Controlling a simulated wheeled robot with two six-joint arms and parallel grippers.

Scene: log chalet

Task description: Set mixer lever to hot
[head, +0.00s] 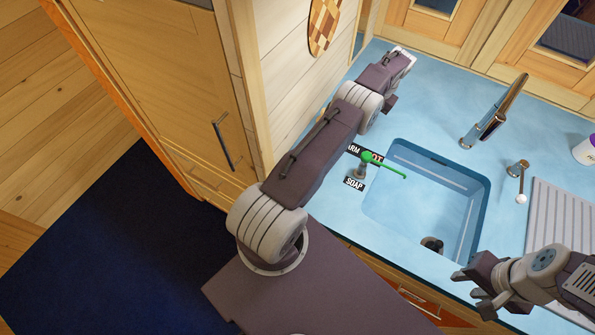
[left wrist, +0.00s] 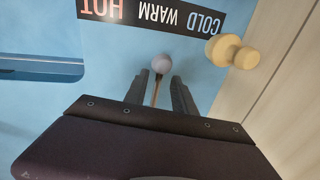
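In the left wrist view a thin lever with a grey ball tip (left wrist: 161,64) stands between the fingers of my left gripper (left wrist: 159,82). The fingers are apart, with gaps on both sides of the lever. The ball lies by the word WARM on a label strip (left wrist: 155,14) reading HOT, WARM and COLD, seen upside down. In the head view my left arm hides this lever and part of the strip; "ARM" and "HOT" (head: 377,158) show. My right gripper (head: 468,292) is open and empty at the counter's front edge.
A faucet (head: 494,112) and another ball-tipped lever (head: 519,180) stand behind and right. A wooden knob (left wrist: 232,52) is close to my left gripper.

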